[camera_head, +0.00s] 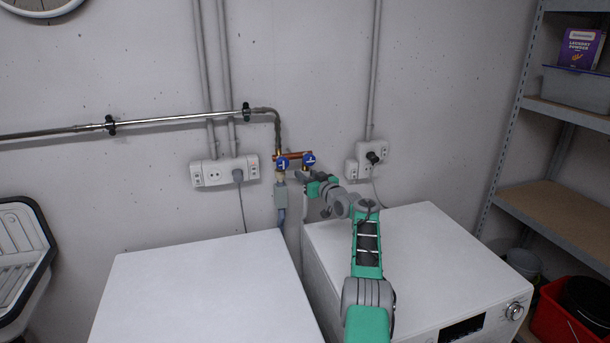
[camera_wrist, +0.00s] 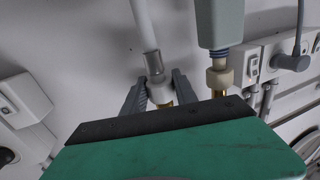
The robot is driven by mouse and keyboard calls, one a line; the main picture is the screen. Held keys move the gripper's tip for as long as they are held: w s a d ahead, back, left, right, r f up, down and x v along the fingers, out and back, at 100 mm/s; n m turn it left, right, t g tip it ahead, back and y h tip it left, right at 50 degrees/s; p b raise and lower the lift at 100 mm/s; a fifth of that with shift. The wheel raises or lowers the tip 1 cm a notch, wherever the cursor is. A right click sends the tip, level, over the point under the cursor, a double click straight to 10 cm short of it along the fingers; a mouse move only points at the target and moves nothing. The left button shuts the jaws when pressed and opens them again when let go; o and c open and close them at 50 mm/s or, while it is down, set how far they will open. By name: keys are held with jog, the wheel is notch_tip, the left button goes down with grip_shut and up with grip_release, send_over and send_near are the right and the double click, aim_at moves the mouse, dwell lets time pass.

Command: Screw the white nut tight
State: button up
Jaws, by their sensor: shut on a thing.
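The white nut (camera_wrist: 160,93) sits at the end of a light grey hose (camera_wrist: 144,25) with a grey sleeve, against a brass fitting in the wrist view. My gripper (camera_wrist: 161,83) is shut on it, one dark finger on each side. The thread is mostly hidden by my gripper's body. In the head view my gripper (camera_head: 308,180) is just below the right blue-handled tap (camera_head: 309,160), at the wall behind the right machine. I cannot make out the nut there.
Beside it, the left blue-handled tap (camera_head: 282,163) carries a grey block (camera_head: 281,195) on its hose; this block also shows in the wrist view (camera_wrist: 219,24), above a beige nut (camera_wrist: 220,77). Sockets (camera_head: 225,171) flank the taps. Two white machines (camera_head: 205,290) stand below with clear tops.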

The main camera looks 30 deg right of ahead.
grip_shut()
jog(key=shift+p, duration=0.7)
jog(key=o, duration=0.9)
grip_release()
jog(key=shift+o, duration=0.3)
jog(key=shift+r+p, duration=0.15)
jog(key=shift+p, duration=0.3)
